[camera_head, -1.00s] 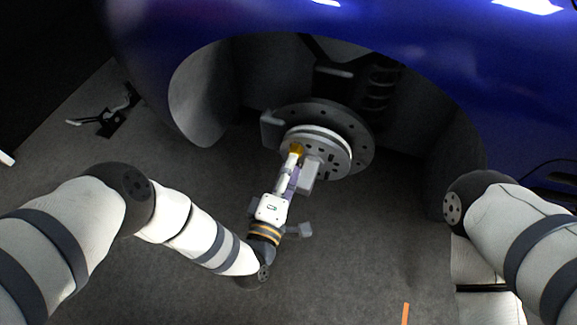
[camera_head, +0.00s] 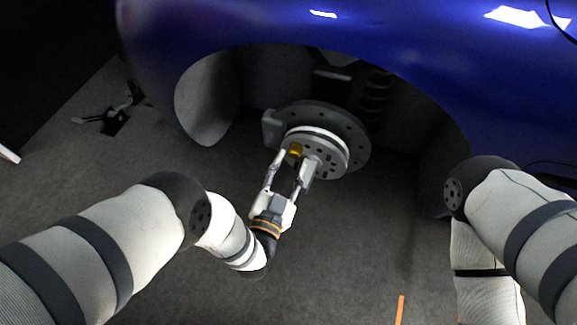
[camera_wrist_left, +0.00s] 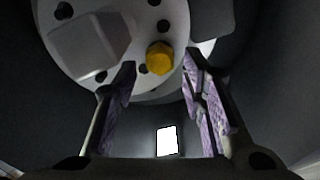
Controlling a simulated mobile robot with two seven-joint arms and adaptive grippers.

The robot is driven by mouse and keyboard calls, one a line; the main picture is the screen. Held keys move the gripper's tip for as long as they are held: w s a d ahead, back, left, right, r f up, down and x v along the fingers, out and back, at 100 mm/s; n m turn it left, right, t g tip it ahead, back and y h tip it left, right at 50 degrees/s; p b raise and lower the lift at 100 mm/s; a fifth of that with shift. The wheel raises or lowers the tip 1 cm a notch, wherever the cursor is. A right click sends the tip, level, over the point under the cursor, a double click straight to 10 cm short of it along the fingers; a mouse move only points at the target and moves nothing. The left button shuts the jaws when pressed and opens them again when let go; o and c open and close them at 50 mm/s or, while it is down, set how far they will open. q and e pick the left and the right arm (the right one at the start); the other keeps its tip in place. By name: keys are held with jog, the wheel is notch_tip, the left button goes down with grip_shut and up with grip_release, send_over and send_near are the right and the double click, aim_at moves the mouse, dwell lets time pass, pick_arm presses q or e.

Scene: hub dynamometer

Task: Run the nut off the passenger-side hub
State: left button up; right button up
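The yellow nut (camera_head: 296,151) sits on the face of the round grey hub (camera_head: 333,147), towards its left side. It also shows in the left wrist view (camera_wrist_left: 159,58), a little beyond the gap between the fingertips. My left gripper (camera_head: 293,166) is open and empty, its two fingers spread in front of the hub face. In the left wrist view the purple-padded fingers (camera_wrist_left: 159,72) stand one on each side of the nut's line, apart from it. My right arm shows at the right, but its gripper is out of view.
A grey block (camera_wrist_left: 90,45) sticks out from the hub face close to the left finger in the wrist view. The blue car body (camera_head: 400,45) arches over the hub. A dark stand (camera_head: 113,122) lies at the left on the grey floor. An orange strip (camera_head: 400,310) marks the floor.

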aim_at(294, 156)
dwell(0.3)
pick_arm(q)
jog(key=shift+b+x, duration=0.55)
jog(key=shift+x, duration=0.4)
jog(key=shift+w+d+b, duration=0.25)
jog(key=shift+w+b, duration=0.05)
jog(key=shift+w, duration=0.4)
grip_shut()
jog(key=n, duration=0.4)
jog(key=shift+s+n, duration=0.1)
jog(key=shift+n, duration=0.2)
jog(key=shift+p+v, duration=0.65)
jog(key=shift+v, duration=0.55)
jog(key=shift+p+v, duration=0.7)
jog(key=shift+v, duration=1.05)
